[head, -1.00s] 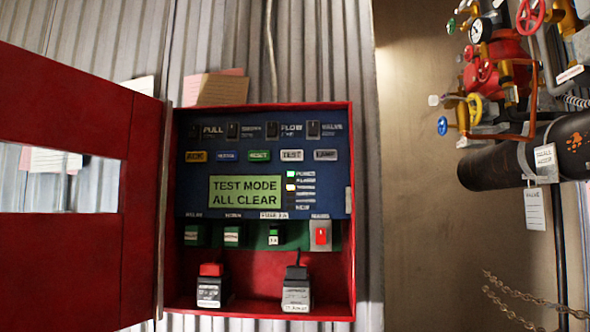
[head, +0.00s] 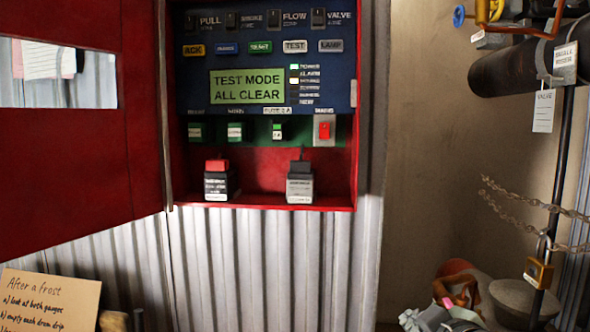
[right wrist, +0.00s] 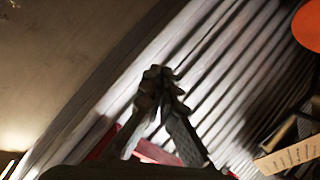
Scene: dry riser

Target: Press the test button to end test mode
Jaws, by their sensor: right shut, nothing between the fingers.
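The white TEST button (head: 295,46) sits in the button row of the blue panel (head: 350,75), between the green button (head: 260,47) and the grey LAMP button (head: 330,45). The display (head: 247,86) reads "TEST MODE ALL CLEAR". The panel is inside an open red cabinet (head: 270,199). My right gripper (right wrist: 158,72) shows in the right wrist view with its fingertips together and nothing between them. Corrugated metal is behind it, and it appears apart from the TEST button. I cannot clearly make out either gripper in the head view. My left gripper is not visible.
The red cabinet door (head: 80,160) stands open at left. Two small block-like items, one red-topped (head: 217,182) and one black-topped (head: 300,182), stand on the cabinet floor. A dark pipe (head: 515,60), chain (head: 520,205) and padlock (head: 538,272) are at right. A cardboard note (head: 48,300) is low left.

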